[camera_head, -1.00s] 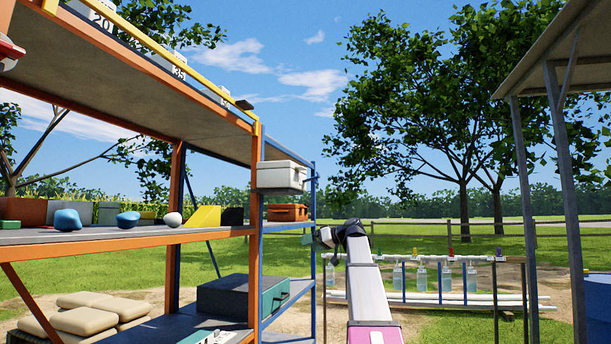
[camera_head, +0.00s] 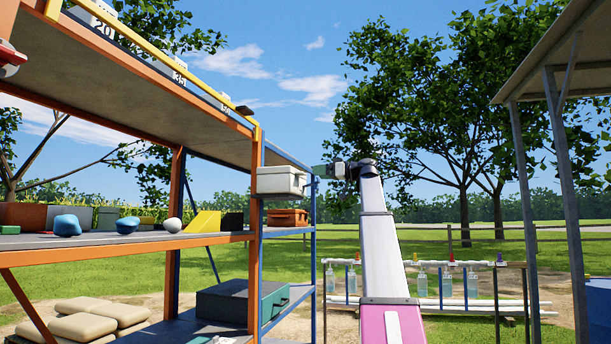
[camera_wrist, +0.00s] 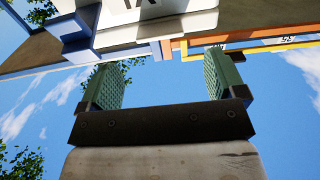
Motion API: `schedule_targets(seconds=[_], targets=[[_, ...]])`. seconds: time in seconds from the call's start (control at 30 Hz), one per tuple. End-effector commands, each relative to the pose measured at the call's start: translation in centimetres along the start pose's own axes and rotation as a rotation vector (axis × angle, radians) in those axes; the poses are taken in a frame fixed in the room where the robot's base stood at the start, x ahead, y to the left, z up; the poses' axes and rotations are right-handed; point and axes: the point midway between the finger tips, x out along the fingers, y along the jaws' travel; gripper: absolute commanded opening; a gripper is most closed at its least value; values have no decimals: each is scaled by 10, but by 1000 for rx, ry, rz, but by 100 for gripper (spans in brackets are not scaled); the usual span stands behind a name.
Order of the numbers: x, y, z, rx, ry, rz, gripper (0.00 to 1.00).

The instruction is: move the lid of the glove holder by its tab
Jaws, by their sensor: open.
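A white box with a slightly wider lid-like top (camera_head: 282,171) is at the near right end of the shelving, and I take it for the glove holder (camera_head: 281,187). I cannot make out its tab. In the wrist view a white surface with dark marking (camera_wrist: 150,22), likely the same box, fills the top edge. My gripper (camera_head: 322,171) is just right of the box at about the height of its top, apart from it. In the wrist view its two green-padded fingers (camera_wrist: 165,80) stand wide apart with only sky between them.
An orange-brown case (camera_head: 287,217) sits below the white box. The blue post (camera_head: 313,225) and orange post (camera_head: 255,230) of the rack are close by. A sampling rack with hanging bottles (camera_head: 421,284) stands farther back. Right of my arm is open air.

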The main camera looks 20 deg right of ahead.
Motion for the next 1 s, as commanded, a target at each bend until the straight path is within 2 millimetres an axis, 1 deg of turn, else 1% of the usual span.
schedule_targets(seconds=[0.03,0.1,0.2,0.33,0.5,0.8,0.87,0.9,0.97,1.0], targets=[[11,0,0,0,-1,-2,89],[23,0,0,1,-2,-2,89],[39,0,0,1,-1,-1,89],[54,1,1,1,-2,-1,89],[64,1,1,1,-1,1,89],[65,0,1,1,-1,1,89],[65,0,1,1,-1,1,70],[65,0,1,1,-1,1,57],[65,0,1,1,-1,1,37],[65,0,1,1,-1,1,24]])
